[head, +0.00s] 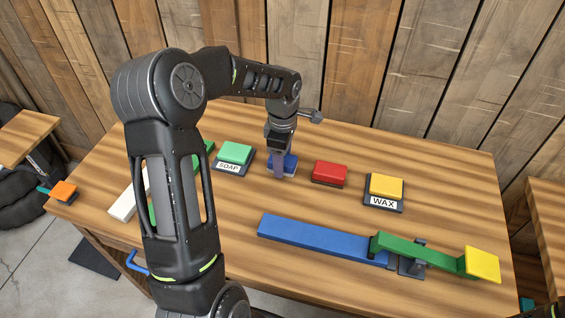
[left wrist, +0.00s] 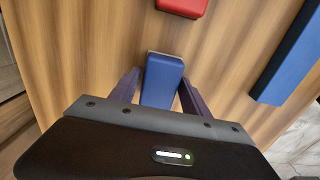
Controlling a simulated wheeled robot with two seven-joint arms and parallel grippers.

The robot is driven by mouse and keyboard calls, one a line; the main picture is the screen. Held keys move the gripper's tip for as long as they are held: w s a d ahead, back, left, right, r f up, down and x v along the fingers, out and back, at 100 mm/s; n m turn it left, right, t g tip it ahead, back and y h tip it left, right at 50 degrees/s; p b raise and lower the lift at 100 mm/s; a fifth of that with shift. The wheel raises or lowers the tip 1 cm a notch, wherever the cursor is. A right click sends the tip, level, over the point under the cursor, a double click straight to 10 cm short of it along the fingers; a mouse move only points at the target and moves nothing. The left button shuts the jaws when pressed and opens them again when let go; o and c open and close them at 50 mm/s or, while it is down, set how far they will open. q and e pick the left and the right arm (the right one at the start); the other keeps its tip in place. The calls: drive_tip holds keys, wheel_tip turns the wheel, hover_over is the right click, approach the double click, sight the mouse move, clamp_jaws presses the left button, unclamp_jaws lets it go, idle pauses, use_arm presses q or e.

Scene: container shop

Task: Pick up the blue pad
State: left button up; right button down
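The blue pad (head: 291,161) lies on the wooden table between the green pad and the red pad. It is partly hidden behind my left gripper (head: 279,172), which points down at it. In the left wrist view the blue pad (left wrist: 162,82) sits between the two dark fingers of the left gripper (left wrist: 160,92). The fingers stand apart on either side of it, with narrow gaps showing, so the gripper looks open. I cannot tell exactly how low the fingertips are.
A green pad (head: 235,152) on a SOAP base is left of the blue pad. A red pad (head: 329,172) and a yellow pad (head: 387,185) on a WAX base are to the right. A long blue bar (head: 320,240) and green bar (head: 420,251) lie in front.

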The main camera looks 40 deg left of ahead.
use_arm(q)
drive_tip(key=c, duration=1)
wheel_tip(320, 180, up, 10)
drive_tip(key=shift+r+b, duration=0.1)
drive_tip(key=shift+b, duration=0.25)
